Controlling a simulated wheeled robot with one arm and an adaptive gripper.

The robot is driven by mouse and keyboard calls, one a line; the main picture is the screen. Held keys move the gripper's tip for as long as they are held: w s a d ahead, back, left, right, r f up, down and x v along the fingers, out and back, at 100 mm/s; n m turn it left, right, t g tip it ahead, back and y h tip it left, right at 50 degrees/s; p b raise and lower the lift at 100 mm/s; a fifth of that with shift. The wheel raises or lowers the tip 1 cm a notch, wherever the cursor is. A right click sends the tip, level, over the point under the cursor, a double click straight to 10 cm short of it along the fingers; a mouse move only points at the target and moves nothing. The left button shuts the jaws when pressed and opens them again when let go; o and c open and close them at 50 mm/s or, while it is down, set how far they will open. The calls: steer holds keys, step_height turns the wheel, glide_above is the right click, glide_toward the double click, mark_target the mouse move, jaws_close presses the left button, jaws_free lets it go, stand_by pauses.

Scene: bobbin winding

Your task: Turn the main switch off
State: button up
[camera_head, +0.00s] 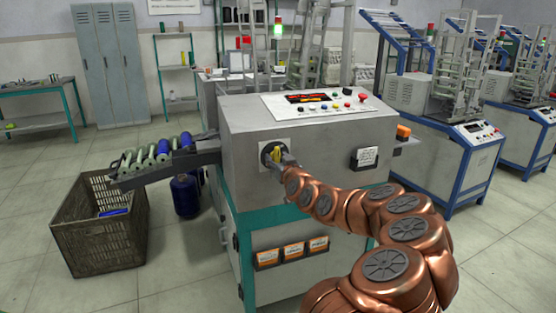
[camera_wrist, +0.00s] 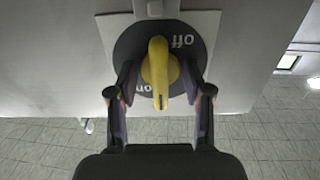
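The main switch is a yellow rotary handle (camera_wrist: 158,72) on a dark round dial (camera_wrist: 126,47) with a light square plate, on the front of the grey machine. In the wrist view the handle stands nearly vertical, with a dark mark at its lower end. The upside-down word "off" is at the dial's upper right; "on" is at the lower left, partly covered by the handle. My gripper (camera_wrist: 160,82) is open, one finger on each side of the handle, with visible gaps. In the head view my gripper (camera_head: 281,160) is at the dial and partly hides the handle (camera_head: 276,153).
The winding machine (camera_head: 330,135) has a control panel with buttons (camera_head: 325,103) on top and a card (camera_head: 367,157) on its front. A bobbin chute (camera_head: 200,152) and crate (camera_head: 100,225) are at left. Orange boxes (camera_head: 293,250) are below the switch.

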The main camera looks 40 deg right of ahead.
steer(key=c, duration=0.8)
steer(key=shift+f+n+b, duration=0.1)
steer(key=shift+n+b, duration=0.2)
steer(key=shift+b, duration=0.1)
steer(key=shift+n+b, duration=0.35)
steer(key=shift+n, duration=0.05)
steer(key=shift+n+b, duration=1.2)
steer(key=shift+b, duration=0.1)
steer(key=shift+n+b, duration=2.2)
steer(key=shift+b, duration=0.8)
steer(key=shift+n+b, duration=1.3)
steer(key=shift+n, duration=0.3)
